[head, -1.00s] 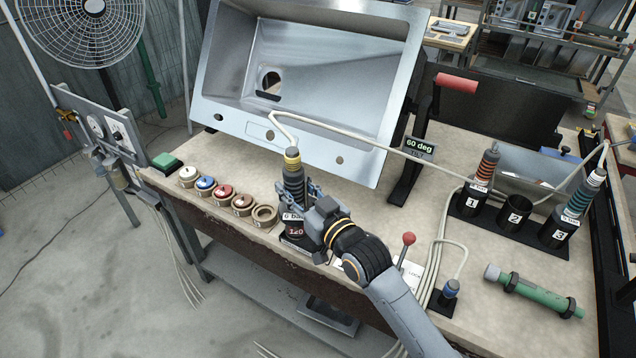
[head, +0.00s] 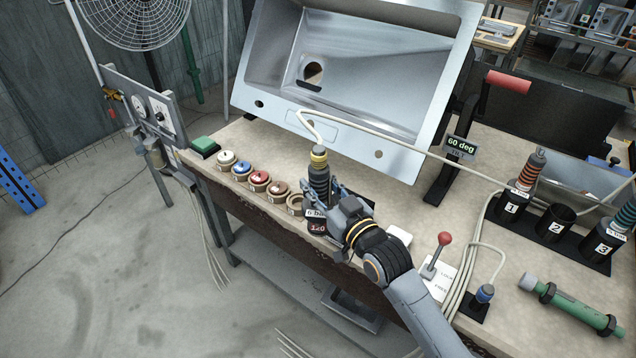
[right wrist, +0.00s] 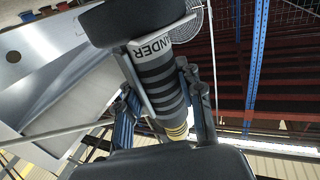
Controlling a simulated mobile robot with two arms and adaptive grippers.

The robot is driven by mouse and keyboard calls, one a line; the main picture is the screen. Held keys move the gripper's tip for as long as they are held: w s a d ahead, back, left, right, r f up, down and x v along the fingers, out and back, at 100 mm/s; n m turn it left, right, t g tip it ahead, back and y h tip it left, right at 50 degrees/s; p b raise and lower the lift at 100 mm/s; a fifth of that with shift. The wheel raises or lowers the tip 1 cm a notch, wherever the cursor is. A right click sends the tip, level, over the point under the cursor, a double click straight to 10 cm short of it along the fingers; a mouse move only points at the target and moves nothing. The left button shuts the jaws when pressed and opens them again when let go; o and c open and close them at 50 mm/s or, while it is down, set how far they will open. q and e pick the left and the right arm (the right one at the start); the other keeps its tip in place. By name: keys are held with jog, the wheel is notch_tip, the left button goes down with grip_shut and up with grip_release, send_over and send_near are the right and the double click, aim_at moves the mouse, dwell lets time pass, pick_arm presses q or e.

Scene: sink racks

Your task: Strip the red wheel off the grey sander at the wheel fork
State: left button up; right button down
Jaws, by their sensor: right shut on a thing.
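The grey sander (head: 319,180) stands roughly upright over the front edge of the bench, with a yellow band and a hose at its top. My right gripper (head: 335,193) is shut around its ribbed body. In the right wrist view, the sander (right wrist: 160,85) lies between the fingers, with a dark round head (right wrist: 130,20) at its end. No red shows on that head from here. I cannot make out the wheel fork. My left gripper is not in view.
Round holders line the front edge left of the sander, including white (head: 226,158), blue (head: 242,169) and red-topped (head: 259,179) ones. A tilted steel sink (head: 350,85) stands behind.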

aim_at(328, 201)
jog(key=f+b, duration=0.2)
jog(key=f, duration=0.1)
jog(key=w+f+b, duration=0.1)
jog(key=shift+d+f, duration=0.3)
jog(key=shift+d, duration=0.1)
jog(key=shift+w+d+f+b, duration=0.15)
jog(key=shift+w+b, duration=0.15)
jog(key=shift+w+d+b, duration=0.15)
jog(key=shift+w+d, duration=0.3)
jog(key=shift+w, duration=0.2)
jog(key=shift+w+d+b, duration=0.15)
jog(key=shift+w+d, duration=0.3)
jog(key=shift+w, duration=0.15)
jog(key=shift+r+p, duration=0.2)
jog(key=shift+p, duration=0.4)
jog(key=shift+d, duration=0.1)
jog(key=w+d+b, duration=0.4)
jog(key=w, duration=0.2)
jog(key=shift+d+b, duration=0.15)
jog(key=shift+b, duration=0.2)
dwell(0.8)
jog(key=shift+r+p, duration=0.7)
dwell(0.8)
